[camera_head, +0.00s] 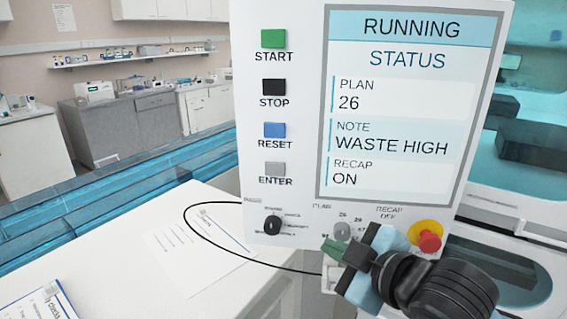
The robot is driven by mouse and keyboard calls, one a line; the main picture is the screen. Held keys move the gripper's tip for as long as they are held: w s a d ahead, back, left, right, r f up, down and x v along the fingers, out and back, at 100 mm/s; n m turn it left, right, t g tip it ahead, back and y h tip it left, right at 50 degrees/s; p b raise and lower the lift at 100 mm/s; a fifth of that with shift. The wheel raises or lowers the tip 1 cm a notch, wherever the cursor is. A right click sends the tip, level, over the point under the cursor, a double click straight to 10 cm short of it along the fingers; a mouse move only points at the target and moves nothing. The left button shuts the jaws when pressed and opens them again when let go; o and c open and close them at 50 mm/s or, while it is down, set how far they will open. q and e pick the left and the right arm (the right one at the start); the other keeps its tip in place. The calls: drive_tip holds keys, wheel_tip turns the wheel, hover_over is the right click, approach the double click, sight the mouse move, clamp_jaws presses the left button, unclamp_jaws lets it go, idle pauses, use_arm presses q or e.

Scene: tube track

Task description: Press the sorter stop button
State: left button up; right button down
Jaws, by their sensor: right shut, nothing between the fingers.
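The black STOP button (274,87) is on the left side of a white control panel (300,150), between the green START button (273,38) and the blue RESET button (275,130). Nothing covers it. My right gripper (333,250) is shut and empty in front of the panel's lower right part, below and to the right of the STOP button. My left gripper is not in view. The panel's screen (400,110) reads RUNNING, PLAN 26, NOTE WASTE HIGH and RECAP ON.
A grey ENTER button (275,168) sits below RESET. A black knob (272,225) and a red emergency-type button (429,241) on yellow are lower down, the red one close to my right gripper. A white table (130,245) with papers lies at left.

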drive_tip(key=s+a+r+n+t+y, duration=0.1)
drive_tip(key=s+r+n, duration=0.2)
drive_tip(key=r, duration=0.9)
drive_tip(key=s+a+r+n+t+y, duration=0.1)
drive_tip(key=s+a+r+n+y, duration=0.1)
drive_tip(key=r+n, duration=0.6)
wheel_tip(320, 180, up, 4)
drive_tip(key=shift+s+a+r+t, duration=0.1)
drive_tip(key=shift+s+a+t, duration=0.25)
drive_tip(key=shift+s, duration=0.35)
approach(267, 87)
drive_tip(key=x, duration=0.4)
drive_tip(key=shift+w+a, duration=0.1)
drive_tip(key=shift+a, duration=0.5)
drive_tip(key=shift+w+d, duration=0.15)
drive_tip(key=shift+w, duration=0.55)
